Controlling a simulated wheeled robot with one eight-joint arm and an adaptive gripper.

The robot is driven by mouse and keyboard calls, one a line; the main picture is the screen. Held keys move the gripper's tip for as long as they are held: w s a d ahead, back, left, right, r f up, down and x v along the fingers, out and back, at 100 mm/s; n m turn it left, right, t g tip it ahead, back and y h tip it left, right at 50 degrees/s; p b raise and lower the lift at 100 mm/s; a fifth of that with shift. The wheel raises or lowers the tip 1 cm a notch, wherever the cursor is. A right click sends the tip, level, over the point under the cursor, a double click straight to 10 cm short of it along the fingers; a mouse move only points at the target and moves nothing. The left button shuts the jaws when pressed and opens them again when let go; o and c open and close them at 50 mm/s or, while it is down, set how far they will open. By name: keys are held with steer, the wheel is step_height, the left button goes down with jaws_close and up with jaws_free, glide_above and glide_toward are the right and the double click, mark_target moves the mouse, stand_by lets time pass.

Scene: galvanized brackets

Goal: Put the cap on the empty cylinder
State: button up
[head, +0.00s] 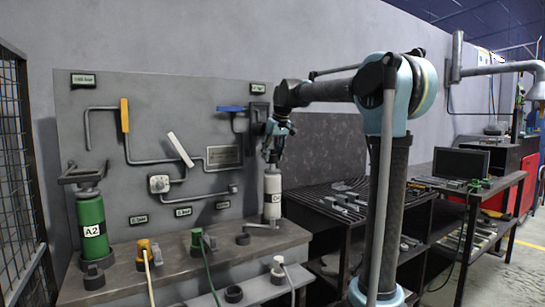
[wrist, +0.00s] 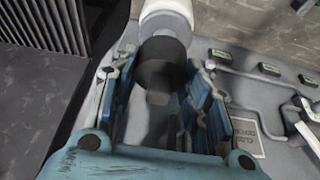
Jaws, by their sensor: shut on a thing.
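A white cylinder (head: 272,197) with a partly hidden label stands upright at the right end of the bench. A green cylinder (head: 91,227) marked A2 stands at the left end. My gripper (head: 272,153) is directly above the white cylinder, pointing down. In the wrist view, its blue fingers (wrist: 160,100) are shut on a dark round cap (wrist: 163,65). The white cylinder (wrist: 166,12) shows just beyond the cap, in line with it. I cannot tell whether the cap touches the cylinder's top.
A grey panel (head: 160,110) with pipes and a blue handle (head: 231,108) rises close behind. A dark ribbed rack (head: 335,203) stands to the right.

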steer(key=o, duration=1.6)
steer(key=shift+r, duration=0.1)
steer(key=shift+r, duration=3.4)
jaws_close()
steer(key=shift+f, duration=2.5)
steer(key=shift+r, duration=0.1)
